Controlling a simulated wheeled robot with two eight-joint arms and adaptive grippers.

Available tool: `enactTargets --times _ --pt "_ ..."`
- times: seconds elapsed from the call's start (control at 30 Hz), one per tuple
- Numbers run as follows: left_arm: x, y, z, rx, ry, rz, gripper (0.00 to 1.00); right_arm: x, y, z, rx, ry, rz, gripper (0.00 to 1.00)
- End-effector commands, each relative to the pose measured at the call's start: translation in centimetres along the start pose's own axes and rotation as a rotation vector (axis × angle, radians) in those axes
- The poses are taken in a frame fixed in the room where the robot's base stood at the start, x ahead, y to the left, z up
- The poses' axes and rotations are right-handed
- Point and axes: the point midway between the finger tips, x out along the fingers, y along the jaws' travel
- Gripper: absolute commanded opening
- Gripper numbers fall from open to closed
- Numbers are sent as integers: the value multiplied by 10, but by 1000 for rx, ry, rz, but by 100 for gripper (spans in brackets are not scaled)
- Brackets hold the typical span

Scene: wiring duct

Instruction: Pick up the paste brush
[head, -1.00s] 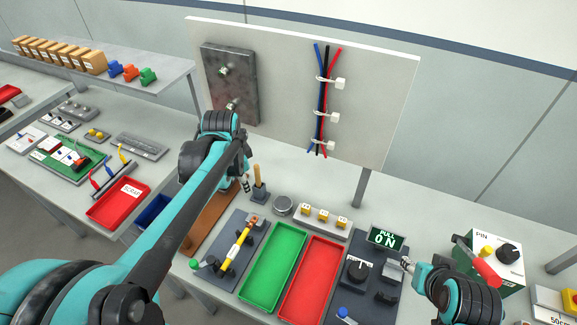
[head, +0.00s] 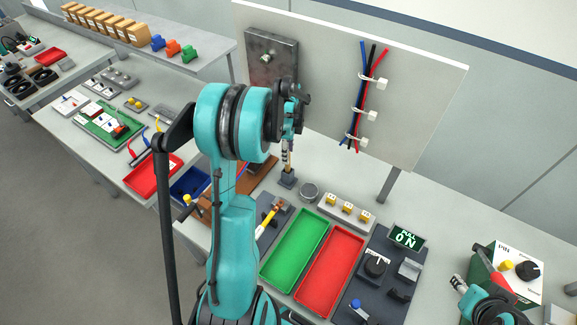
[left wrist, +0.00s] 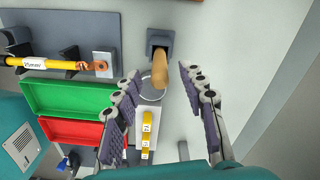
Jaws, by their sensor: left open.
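The paste brush (head: 289,160) stands upright in a small dark holder (head: 287,178) behind the green tray. Its upper part is hidden by my left gripper in the head view. In the left wrist view the wooden handle (left wrist: 160,72) points toward the camera. My left gripper (head: 291,132) is above the holder, open and empty. In the left wrist view its fingers (left wrist: 160,77) are on both sides of the handle, with visible gaps. My right gripper (head: 459,284) is at the lower right, away from the brush; its jaw state is unclear.
A round tin (head: 309,191) and a block with yellow parts (head: 346,211) stand right of the holder. The green tray (head: 295,250) and red tray (head: 331,272) look empty. An upright panel (head: 425,100) rises behind the brush.

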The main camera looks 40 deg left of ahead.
Motion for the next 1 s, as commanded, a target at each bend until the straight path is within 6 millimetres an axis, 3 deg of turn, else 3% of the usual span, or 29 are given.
enactTargets --times 0.1,0.37,0.53,1.0 --pt "14 0 0 0 0 0 41 2 0 2 0 0 0 40" --pt "16 0 0 0 0 0 41 2 0 1 0 0 0 40" --pt "16 0 0 0 0 0 0 2 0 1 0 0 0 40" --pt "11 0 0 0 0 0 0 1 0 1 0 0 0 40"
